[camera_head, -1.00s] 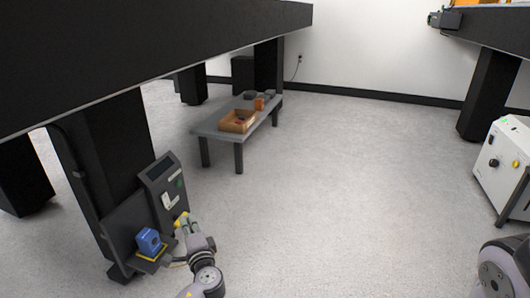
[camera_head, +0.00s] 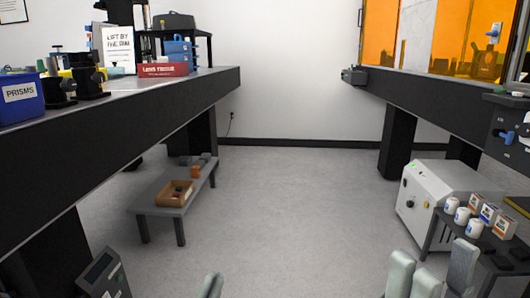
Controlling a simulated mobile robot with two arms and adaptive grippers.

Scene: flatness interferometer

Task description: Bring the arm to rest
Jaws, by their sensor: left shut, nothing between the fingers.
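My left gripper (camera_head: 212,285) shows only as pale grey fingertips at the bottom edge, left of centre. They are close together, shut and empty, over the floor. My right gripper (camera_head: 432,272) is at the bottom right. The rest of both arms is below the frame.
A dark screen device (camera_head: 103,275) is at the lower left. Long black optical tables (camera_head: 130,127) flank both sides. The middle floor is clear.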

